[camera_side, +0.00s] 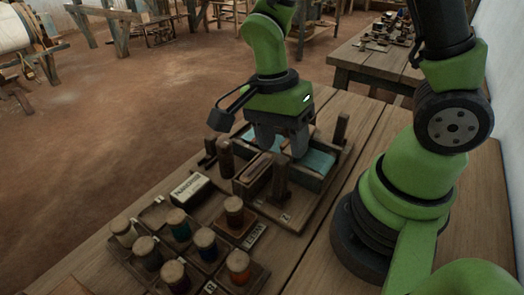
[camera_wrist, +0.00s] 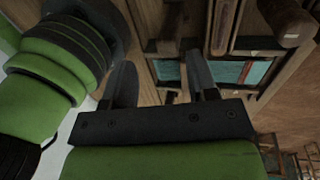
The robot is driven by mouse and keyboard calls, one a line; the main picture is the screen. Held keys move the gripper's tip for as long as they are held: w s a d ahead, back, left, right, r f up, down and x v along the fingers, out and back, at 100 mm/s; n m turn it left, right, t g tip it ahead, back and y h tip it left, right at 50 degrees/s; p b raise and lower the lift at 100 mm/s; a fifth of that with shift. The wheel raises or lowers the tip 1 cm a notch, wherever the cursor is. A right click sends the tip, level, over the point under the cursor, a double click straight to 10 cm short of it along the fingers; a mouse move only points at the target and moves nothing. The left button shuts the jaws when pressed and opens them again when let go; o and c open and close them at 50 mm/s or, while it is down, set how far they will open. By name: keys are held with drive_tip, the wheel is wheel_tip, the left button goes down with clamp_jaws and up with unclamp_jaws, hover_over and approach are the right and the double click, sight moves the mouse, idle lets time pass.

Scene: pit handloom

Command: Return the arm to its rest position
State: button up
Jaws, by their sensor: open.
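My green arm's gripper (camera_side: 282,140) points down over a wooden fixture (camera_side: 318,205) on the bench in the side view. Its two grey fingers are apart, and I see nothing held between them. Teal cloth or lining (camera_side: 318,162) shows in the fixture just beside and behind the fingers. I cannot tell whether the fingertips touch the fixture. In the wrist view my gripper (camera_wrist: 162,82) is also open, with its fingers spread near the fixture's edge. The teal surface (camera_wrist: 225,71) lies right of the fingers there.
Several thread spools (camera_side: 205,243) stand in a wooden rack at the front. A single spool (camera_side: 234,212) and a pale labelled box (camera_side: 190,188) stand beside the fixture. Upright posts (camera_side: 341,128) rise around it. Another table (camera_side: 370,62) stands behind. Open floor lies left.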

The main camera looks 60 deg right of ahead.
drive_tip(key=shift+r, duration=0.5)
drive_tip(key=s+r+n+t+y, duration=0.1)
drive_tip(key=s+r+n+t, duration=0.1)
drive_tip(key=r+n+t, duration=0.2)
drive_tip(key=s+r+n+t+y, duration=0.1)
drive_tip(key=s+r+n+t, duration=0.2)
drive_tip(key=r+n, duration=0.7)
drive_tip(key=shift+s+d+r+t, duration=0.15)
drive_tip(key=shift+d+r+t, duration=0.1)
drive_tip(key=shift+r+t, duration=0.8)
drive_tip(key=shift+f, duration=0.15)
idle(0.8)
